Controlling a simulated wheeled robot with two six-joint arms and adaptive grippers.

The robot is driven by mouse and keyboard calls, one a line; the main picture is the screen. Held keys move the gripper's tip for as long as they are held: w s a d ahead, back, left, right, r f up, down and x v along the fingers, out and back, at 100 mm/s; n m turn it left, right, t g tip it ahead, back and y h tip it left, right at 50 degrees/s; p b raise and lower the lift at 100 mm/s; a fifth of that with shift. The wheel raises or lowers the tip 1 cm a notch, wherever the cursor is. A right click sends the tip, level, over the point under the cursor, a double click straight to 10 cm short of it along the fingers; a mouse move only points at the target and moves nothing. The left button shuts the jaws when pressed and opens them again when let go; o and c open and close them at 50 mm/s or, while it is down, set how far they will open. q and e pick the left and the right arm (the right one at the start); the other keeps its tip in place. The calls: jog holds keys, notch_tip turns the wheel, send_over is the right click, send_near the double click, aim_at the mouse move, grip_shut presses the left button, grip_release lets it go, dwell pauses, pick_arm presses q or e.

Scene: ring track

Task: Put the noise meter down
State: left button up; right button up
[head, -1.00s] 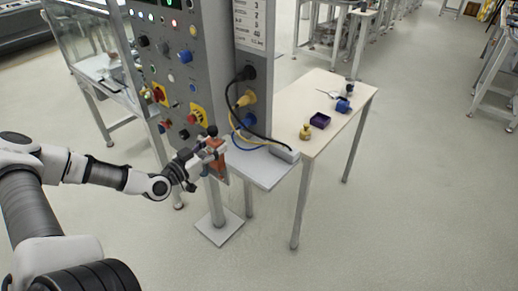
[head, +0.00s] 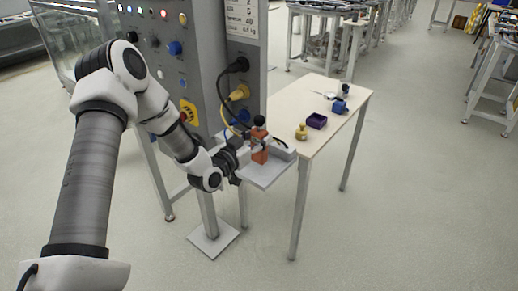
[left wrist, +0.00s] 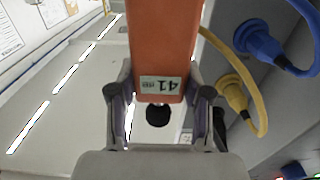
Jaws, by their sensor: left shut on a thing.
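The noise meter (head: 260,156) is an orange block with a black ball on top. My left gripper (head: 246,152) is shut on it, coming in from the left. The meter is upright at the small grey shelf (head: 268,179) on the side of the control cabinet; I cannot tell whether its base touches the shelf. In the left wrist view the orange body (left wrist: 165,40) with a small label reading 41 fills the top middle, between the two fingers of the gripper (left wrist: 160,97). My right gripper is not in view.
The grey control cabinet (head: 190,75) stands behind, with plugged cables hanging near the meter. A grey-white box (head: 283,150) sits at the shelf's back.

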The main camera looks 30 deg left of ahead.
pick_arm(q)
notch_tip(320, 180, down, 3)
jog(key=shift+d+r, duration=0.1)
jog(key=shift+f, duration=0.4)
jog(key=shift+f, duration=0.15)
jog(key=o, duration=1.3)
jog(key=shift+c, duration=0.2)
